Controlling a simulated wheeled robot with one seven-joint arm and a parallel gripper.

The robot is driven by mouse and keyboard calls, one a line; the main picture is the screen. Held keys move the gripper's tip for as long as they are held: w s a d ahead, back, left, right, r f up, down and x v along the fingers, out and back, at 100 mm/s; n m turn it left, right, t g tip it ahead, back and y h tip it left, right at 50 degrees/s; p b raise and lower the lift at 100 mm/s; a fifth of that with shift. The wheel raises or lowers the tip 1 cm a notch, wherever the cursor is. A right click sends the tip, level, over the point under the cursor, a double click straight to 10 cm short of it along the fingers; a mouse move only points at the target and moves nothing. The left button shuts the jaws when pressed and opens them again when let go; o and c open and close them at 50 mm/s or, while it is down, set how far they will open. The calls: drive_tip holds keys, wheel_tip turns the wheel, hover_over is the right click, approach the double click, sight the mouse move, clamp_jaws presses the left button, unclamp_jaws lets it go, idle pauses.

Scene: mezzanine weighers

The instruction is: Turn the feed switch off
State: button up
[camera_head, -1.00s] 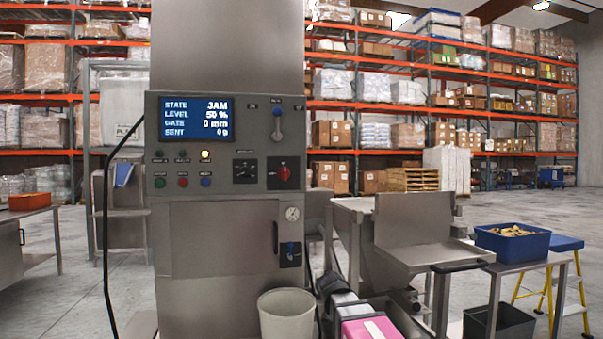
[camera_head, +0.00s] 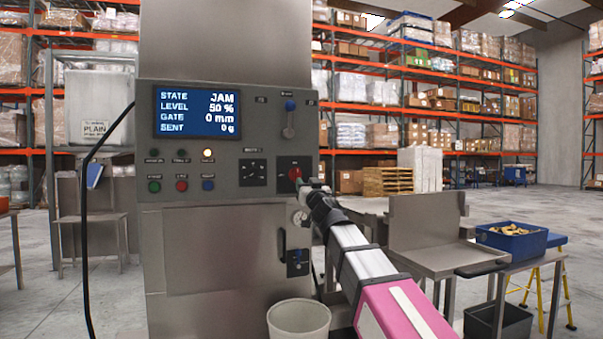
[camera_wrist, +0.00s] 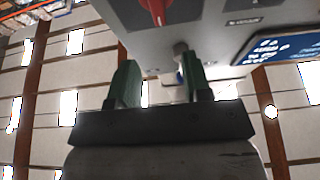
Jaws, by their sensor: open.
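The machine's control panel (camera_head: 225,150) faces me; its small labels are unreadable, so I cannot tell which control is the feed switch. A red rotary switch (camera_head: 294,174) sits on a black plate at the panel's right, with a dial (camera_head: 253,172) to its left. A lever with a blue knob (camera_head: 289,106) is above it. My gripper (camera_head: 318,185) is just right of and in front of the red switch. In the wrist view my gripper (camera_wrist: 158,72) has its green fingers apart and empty, with the red switch (camera_wrist: 155,10) beyond them at the top.
The screen (camera_head: 197,112) reads JAM, level 50 %, gate 0 mm, sent 0 g. A steel table with a blue tray (camera_head: 512,238) stands at right. A black cable (camera_head: 84,220) hangs at left.

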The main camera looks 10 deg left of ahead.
sight(298, 170)
drive_tip(key=x, duration=1)
drive_tip(key=shift+w, duration=0.2)
clamp_jaws()
